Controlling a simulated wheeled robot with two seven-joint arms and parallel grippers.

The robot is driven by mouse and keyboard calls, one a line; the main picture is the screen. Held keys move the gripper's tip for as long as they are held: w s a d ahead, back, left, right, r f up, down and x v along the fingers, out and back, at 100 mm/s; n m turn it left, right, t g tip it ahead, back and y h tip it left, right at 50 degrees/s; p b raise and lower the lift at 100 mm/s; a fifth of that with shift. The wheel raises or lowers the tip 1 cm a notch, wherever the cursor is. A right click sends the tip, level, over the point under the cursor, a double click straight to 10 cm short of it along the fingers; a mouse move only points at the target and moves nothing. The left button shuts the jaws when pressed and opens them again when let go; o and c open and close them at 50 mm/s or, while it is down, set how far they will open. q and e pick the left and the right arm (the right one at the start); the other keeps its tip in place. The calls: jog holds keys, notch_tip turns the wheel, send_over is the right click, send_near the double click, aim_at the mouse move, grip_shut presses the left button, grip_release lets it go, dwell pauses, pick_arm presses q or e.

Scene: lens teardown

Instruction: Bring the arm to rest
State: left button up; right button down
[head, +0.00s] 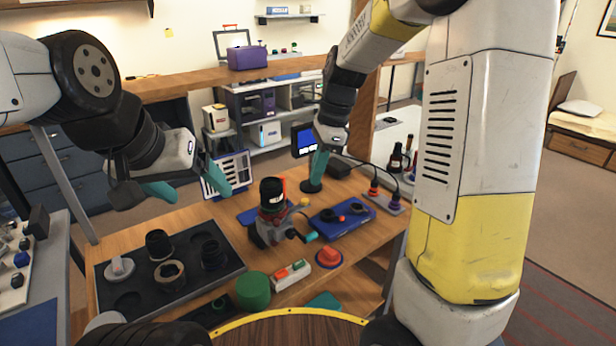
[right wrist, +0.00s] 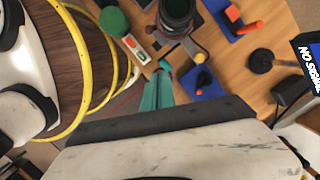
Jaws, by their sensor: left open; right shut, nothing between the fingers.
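My left gripper (head: 204,189) hangs above the back left of the wooden workbench (head: 195,222). Its teal fingers are spread apart with nothing between them. A black lens (head: 272,190) stands upright in a grey vise (head: 268,232) between the two grippers, apart from both. It also shows at the top of the right wrist view (right wrist: 176,10).
A black foam tray (head: 210,285) with several lens parts lies at the left front. A blue tray (head: 340,219) with dark rings, a red button (head: 329,257) and a green cylinder (head: 253,290) are near the vise. Shelves stand behind the bench.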

jog(key=shift+r, duration=0.1)
jog(key=s+d+r+n+t, duration=0.3)
jog(key=s+r+n, duration=0.1)
jog(key=s+n, duration=0.4)
jog(key=s+d+r+n+t, duration=0.3)
jog(key=s+r+n, duration=0.2)
jog(key=s+n, duration=0.4)
jog(key=shift+s+d+n, duration=0.15)
jog(key=shift+s+n, duration=0.15)
jog(key=shift+s, duration=0.4)
